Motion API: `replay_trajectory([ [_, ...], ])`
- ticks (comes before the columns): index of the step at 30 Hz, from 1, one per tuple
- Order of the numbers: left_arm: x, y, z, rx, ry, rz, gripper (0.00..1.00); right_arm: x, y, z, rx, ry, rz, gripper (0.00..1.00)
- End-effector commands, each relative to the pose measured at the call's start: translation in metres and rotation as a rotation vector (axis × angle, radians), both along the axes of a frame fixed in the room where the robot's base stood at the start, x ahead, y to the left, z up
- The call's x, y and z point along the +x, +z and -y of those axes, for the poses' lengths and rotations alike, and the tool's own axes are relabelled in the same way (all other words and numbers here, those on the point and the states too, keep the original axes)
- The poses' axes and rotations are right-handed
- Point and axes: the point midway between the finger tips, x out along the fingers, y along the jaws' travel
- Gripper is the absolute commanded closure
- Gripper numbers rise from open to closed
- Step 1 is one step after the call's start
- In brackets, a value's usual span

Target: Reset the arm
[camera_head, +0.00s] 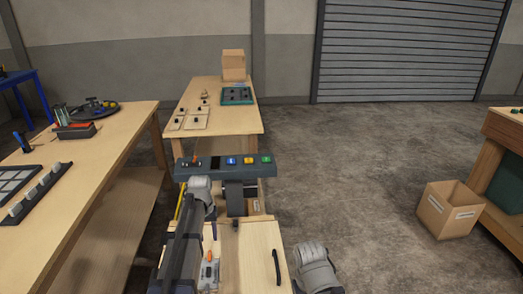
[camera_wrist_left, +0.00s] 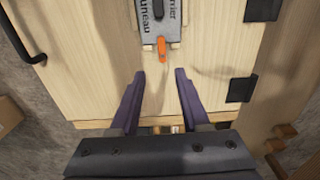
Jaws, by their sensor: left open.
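My left gripper (camera_wrist_left: 160,75) is open, with nothing between its purple fingers in the left wrist view. Its fingertips are just short of an orange-tipped switch (camera_wrist_left: 161,48) on a lettered grey plate (camera_wrist_left: 157,20). The plate is on a light wooden panel, where the orange switch also shows in the head view (camera_head: 210,257). There my left arm hides part of the plate and most of the gripper. A dark console (camera_head: 220,167) with blue, orange and green buttons stands beyond my arm. My right gripper is not in view; only part of that arm shows.
A black handle (camera_head: 276,266) is on the wooden panel. A workbench (camera_head: 120,140) with tools and switches stands left. A table (camera_head: 240,122) behind the console holds a teal panel and a box. An open cardboard box (camera_head: 447,211) is on the right floor; the middle floor is clear.

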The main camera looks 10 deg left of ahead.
Motion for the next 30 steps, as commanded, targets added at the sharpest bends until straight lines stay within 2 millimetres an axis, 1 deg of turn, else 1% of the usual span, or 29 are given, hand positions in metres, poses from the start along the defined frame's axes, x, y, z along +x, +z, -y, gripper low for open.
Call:
replay_trajectory([
  [2, -0.015, 0.007, 0.026, 0.004, -0.042, -0.005, 0.54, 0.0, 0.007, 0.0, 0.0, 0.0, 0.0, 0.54],
  [5, -0.045, 0.019, 0.076, 0.017, -0.135, -0.015, 0.54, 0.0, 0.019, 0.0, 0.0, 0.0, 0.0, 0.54],
  [6, -0.061, 0.025, 0.098, 0.025, -0.18, -0.019, 0.54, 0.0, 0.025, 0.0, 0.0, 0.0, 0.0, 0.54],
  [8, -0.086, 0.033, 0.13, 0.035, -0.252, -0.027, 0.54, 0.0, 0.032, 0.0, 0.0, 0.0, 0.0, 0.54],
  [9, -0.103, 0.037, 0.149, 0.042, -0.299, -0.032, 0.54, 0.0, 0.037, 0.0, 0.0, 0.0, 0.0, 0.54],
  [11, -0.128, 0.044, 0.173, 0.054, -0.364, -0.038, 0.54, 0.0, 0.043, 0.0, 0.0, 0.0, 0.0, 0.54],
  [12, -0.143, 0.048, 0.186, 0.061, -0.404, -0.042, 0.54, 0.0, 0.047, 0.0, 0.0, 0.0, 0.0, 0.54],
  [15, -0.176, 0.056, 0.211, 0.076, -0.488, -0.047, 0.54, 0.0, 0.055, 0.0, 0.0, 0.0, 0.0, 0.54],
  [18, -0.199, 0.06, 0.226, 0.088, -0.546, -0.051, 0.54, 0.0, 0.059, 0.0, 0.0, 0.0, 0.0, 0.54],
  [21, -0.211, 0.063, 0.234, 0.095, -0.58, -0.054, 0.54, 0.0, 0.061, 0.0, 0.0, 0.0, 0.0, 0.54],
  [24, -0.215, 0.063, 0.237, 0.098, -0.591, -0.055, 0.54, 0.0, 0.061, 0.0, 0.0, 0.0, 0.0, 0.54],
  [30, -0.214, 0.062, 0.237, 0.097, -0.591, -0.056, 0.54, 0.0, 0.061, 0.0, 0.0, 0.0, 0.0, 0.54],
])
